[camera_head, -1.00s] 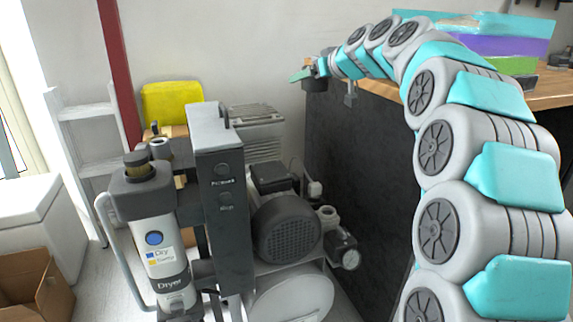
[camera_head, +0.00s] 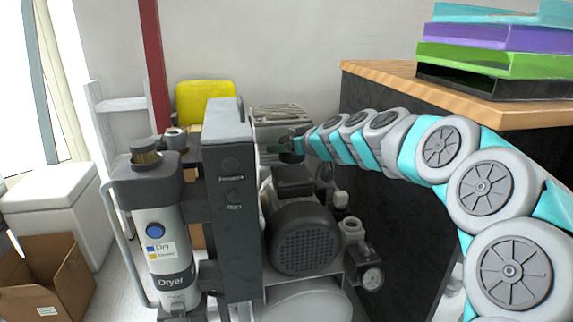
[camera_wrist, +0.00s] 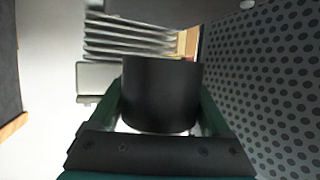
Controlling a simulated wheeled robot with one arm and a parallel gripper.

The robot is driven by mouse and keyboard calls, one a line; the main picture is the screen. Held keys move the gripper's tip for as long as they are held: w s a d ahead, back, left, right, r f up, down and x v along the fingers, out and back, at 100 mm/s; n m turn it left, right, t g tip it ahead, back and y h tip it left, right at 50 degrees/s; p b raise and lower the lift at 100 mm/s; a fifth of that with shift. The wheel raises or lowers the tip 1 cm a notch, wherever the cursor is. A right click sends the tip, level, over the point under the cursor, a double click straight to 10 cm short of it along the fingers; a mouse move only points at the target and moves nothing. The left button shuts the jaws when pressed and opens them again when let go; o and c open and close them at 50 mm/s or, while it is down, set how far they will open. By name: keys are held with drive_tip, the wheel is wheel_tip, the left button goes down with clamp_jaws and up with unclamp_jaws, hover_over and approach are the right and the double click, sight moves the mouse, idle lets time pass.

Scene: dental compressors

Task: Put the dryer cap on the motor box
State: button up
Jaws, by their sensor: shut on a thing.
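My gripper (camera_head: 280,147) is shut on the dryer cap, a short black cylinder (camera_wrist: 162,95) held between the two green fingers in the wrist view. In the head view the cap shows as a small dark shape (camera_head: 291,157) at the arm's end, above and behind the motor (camera_head: 305,237). A small black box (camera_head: 293,181), apparently the motor box, sits on top of the motor, below the cap and apart from it. The dryer (camera_head: 165,240) stands at the left, with a brassy part showing at its top.
A tall dark grey panel (camera_head: 229,200) stands between dryer and motor, close left of my gripper. A wood-topped bench (camera_head: 390,82) with stacked coloured boxes (camera_head: 490,62) is at the right. A perforated grey surface (camera_wrist: 265,80) is close on the right in the wrist view.

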sight(286, 169)
drive_tip(key=shift+f+b, duration=0.35)
drive_tip(key=shift+f, duration=1.7)
drive_tip(key=shift+f, duration=0.15)
drive_tip(key=o, duration=1.3)
drive_tip(key=shift+s+r, duration=0.1)
drive_tip(key=shift+r, duration=0.15)
drive_tip(key=v, duration=1.2)
drive_tip(key=shift+f+p, duration=0.15)
drive_tip(key=shift+p, duration=0.25)
